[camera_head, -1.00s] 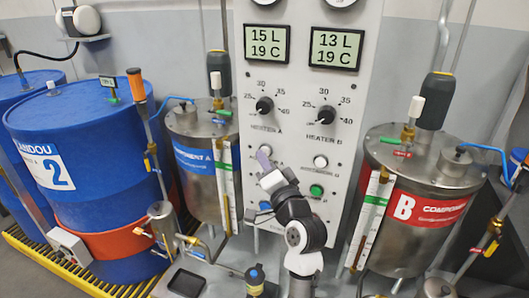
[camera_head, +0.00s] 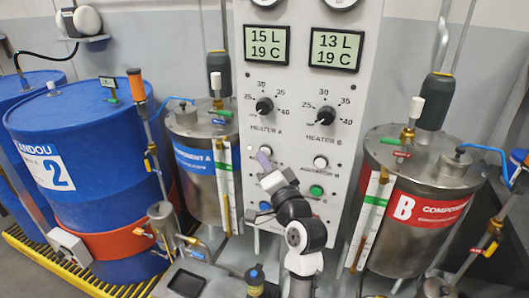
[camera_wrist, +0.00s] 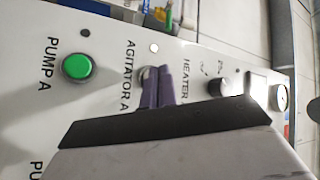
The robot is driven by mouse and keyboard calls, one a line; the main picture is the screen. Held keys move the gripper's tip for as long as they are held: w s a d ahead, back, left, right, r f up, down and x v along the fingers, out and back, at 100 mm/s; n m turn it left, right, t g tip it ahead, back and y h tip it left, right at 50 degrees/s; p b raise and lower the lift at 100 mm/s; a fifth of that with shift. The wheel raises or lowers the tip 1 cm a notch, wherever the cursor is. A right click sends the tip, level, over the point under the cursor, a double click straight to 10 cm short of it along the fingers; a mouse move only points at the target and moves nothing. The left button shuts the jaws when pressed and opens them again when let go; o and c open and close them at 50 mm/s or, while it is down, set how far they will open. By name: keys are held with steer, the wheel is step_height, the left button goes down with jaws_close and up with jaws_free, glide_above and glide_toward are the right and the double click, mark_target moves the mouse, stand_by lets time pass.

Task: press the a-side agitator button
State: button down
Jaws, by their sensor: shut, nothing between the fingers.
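The Agitator A button (camera_head: 266,150) is a small pale round button on the grey control panel (camera_head: 285,78), below the Heater A knob. My gripper (camera_head: 263,160) has purple fingers, shut and empty, with the tips right at the button. The fingertips also show in the wrist view (camera_wrist: 156,76). I cannot tell whether they touch the button or whether it is pressed in.
The green Pump A button (camera_wrist: 77,67) and the Heater A knob (camera_head: 264,106) flank the button. The Agitator B button (camera_head: 320,162) is to the right. Steel tanks A (camera_head: 195,180) and B (camera_head: 408,240) stand either side of the panel. Blue drums (camera_head: 90,120) are at left.

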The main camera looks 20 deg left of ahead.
steer(key=shift+s, duration=0.1)
steer(key=s+p, duration=0.1)
steer(key=s, duration=0.5)
steer(key=shift+a, duration=0.15)
steer(key=shift+w, duration=0.1)
stand_by(2.1)
